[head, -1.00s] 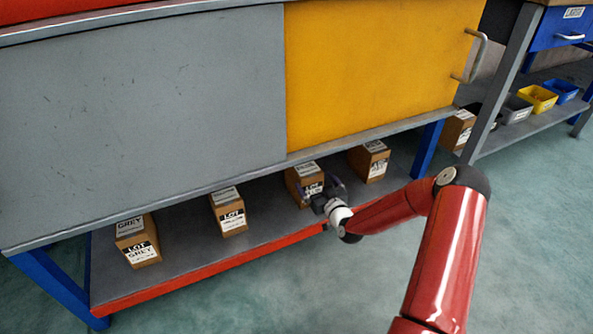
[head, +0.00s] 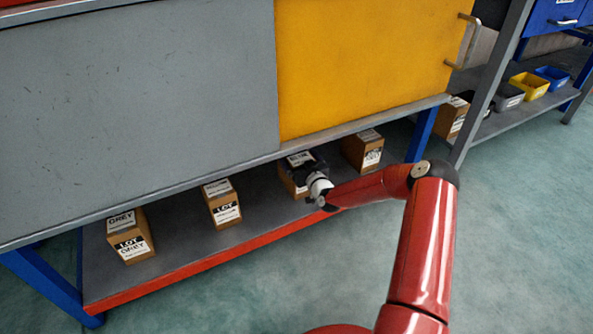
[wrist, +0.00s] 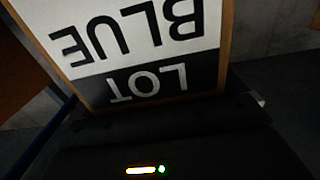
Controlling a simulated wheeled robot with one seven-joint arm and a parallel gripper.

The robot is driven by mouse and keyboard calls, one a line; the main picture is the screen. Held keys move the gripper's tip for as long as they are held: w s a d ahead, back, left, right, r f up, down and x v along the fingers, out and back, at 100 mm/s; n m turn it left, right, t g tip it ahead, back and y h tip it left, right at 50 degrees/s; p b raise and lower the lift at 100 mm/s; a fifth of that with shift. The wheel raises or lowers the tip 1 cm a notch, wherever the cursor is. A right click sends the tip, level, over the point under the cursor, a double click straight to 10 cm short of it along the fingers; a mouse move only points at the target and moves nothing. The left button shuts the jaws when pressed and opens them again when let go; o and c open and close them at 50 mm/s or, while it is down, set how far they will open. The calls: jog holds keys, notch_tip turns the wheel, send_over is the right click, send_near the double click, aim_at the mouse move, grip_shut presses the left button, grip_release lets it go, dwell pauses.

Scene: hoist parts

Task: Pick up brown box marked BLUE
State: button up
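The brown box marked BLUE (head: 287,183) stands on the low shelf under the yellow panel, third from the left of the boxes there. My gripper (head: 308,170) is at its front right and covers most of its front face. In the wrist view the box's label (wrist: 140,45), reading LOT BLUE upside down, fills the upper middle, very close to my gripper's dark body. The fingers are too dark to tell whether they grip the box or stand apart from it.
Brown boxes stand on the same shelf: one marked GREY (head: 131,246), one left of the target (head: 222,213) and one right of it (head: 362,152). The cabinet's lower edge (head: 200,185) hangs above the shelf. A red front edge (head: 200,266) borders it. Open floor lies in front.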

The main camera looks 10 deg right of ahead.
jog(key=c, duration=1.6)
jog(key=shift+r, duration=0.15)
jog(key=shift+c, duration=1)
